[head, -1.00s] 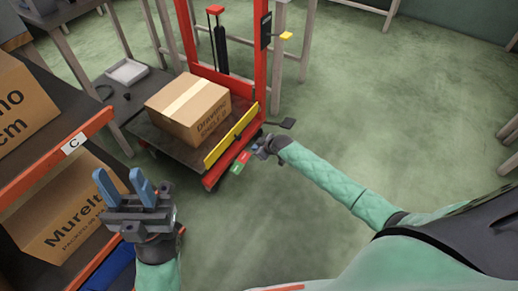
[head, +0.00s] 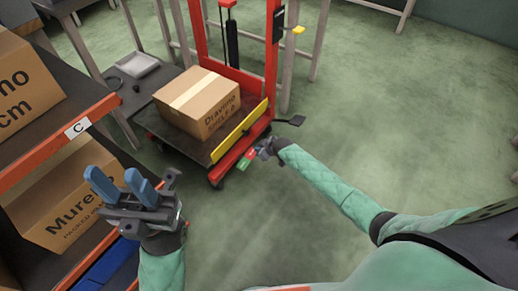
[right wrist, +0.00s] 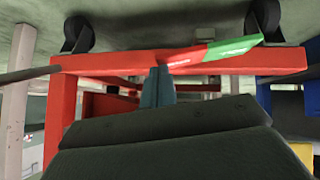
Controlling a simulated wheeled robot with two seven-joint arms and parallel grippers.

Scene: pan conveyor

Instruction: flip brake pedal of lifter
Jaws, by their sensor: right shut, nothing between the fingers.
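The red lifter (head: 274,70) stands ahead with a yellow bar across its front. Its brake pedal, a small red and green plate (head: 247,159), sticks out low at the front. In the right wrist view the pedal (right wrist: 212,54) lies along the red base beam (right wrist: 110,63), its green end tilted up to the right. My right gripper (head: 257,151) is beside the pedal, partly hidden by its own wrist. Its fingers (right wrist: 160,72) are shut and empty, tips at the pedal's red half; whether they touch is unclear. My left gripper (head: 112,176) is open and empty, well left.
A carton (head: 200,101) rests on the lifter's platform. A black foot lever (head: 290,121) juts out at the lifter's right. An orange-edged shelf (head: 97,117) with cartons stands at the left, close to my left gripper. The green floor at right is clear.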

